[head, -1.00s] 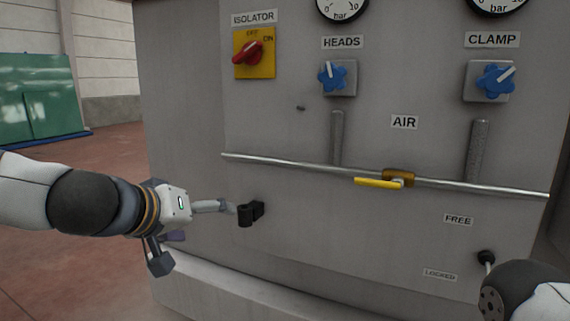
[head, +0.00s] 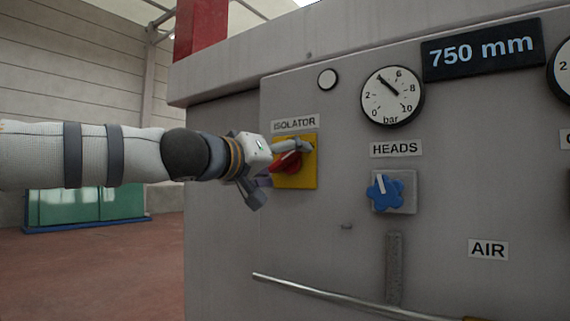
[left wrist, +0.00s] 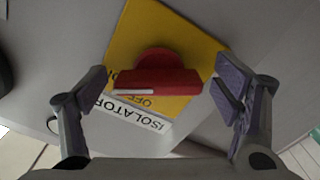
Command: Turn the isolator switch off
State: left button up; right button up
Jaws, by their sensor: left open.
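The isolator switch has a red handle (head: 288,162) on a yellow plate (head: 308,176), under an ISOLATOR label (head: 295,123). My left gripper (head: 277,165) is at the switch in the head view and partly hides the handle. In the left wrist view the red handle (left wrist: 160,82) lies between the two spread fingers of my left gripper (left wrist: 165,92). Gaps show between handle and fingers. A white mark on the handle is near the OFF lettering; the ON lettering is not readable. My right gripper is not in view.
The blue HEADS knob (head: 385,192) and a pressure gauge (head: 392,96) are to the right of the switch. A metal rail (head: 330,293) runs lower on the grey panel. Open floor (head: 100,270) lies left of the machine.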

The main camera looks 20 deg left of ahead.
pick_arm(q)
jog(key=shift+w+d, duration=0.15)
jog(key=shift+w, duration=0.05)
jog(key=c, duration=1.2)
jog(key=shift+o, duration=0.2)
jog(key=shift+n, duration=0.3)
jog(key=n, duration=0.5)
jog(key=shift+r+n, duration=0.1)
jog(key=shift+n, duration=0.3)
jog(key=n, duration=0.5)
jog(key=shift+d+r, duration=0.1)
jog(key=shift+n, duration=0.4)
